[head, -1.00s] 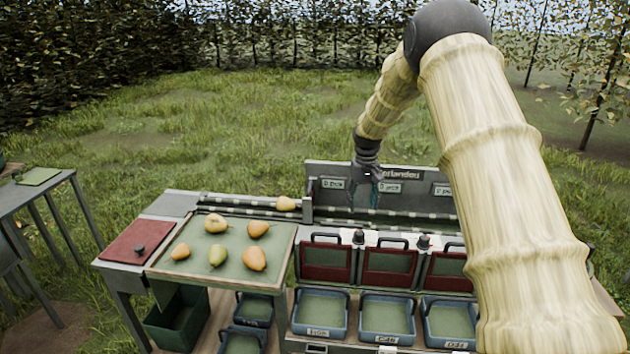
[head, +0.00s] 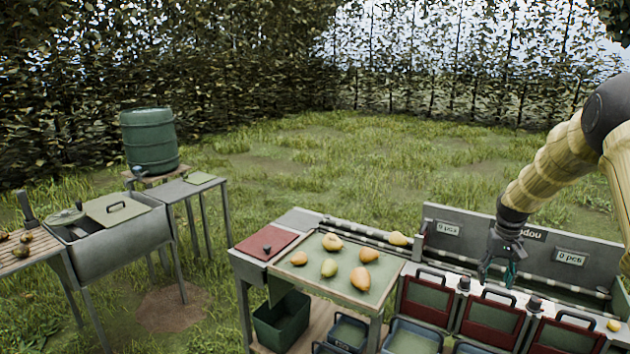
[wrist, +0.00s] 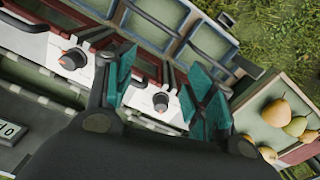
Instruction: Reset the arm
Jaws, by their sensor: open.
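My gripper (head: 499,270) hangs from the arm at the right in the head view, above the sorting bench near the red-fronted gates. Its teal fingers stand apart with nothing between them. They also show in the wrist view (wrist: 165,88), spread over the bench's white strip and dark knobs. My arm is bent, with its upper links cut off at the right edge of the head view.
Several pears lie on the green tray (head: 309,280), and one pear (head: 398,239) is on the conveyor behind. Blue bins (head: 411,338) stand below the gates. A sink (head: 125,235) and green barrel (head: 149,140) are at left.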

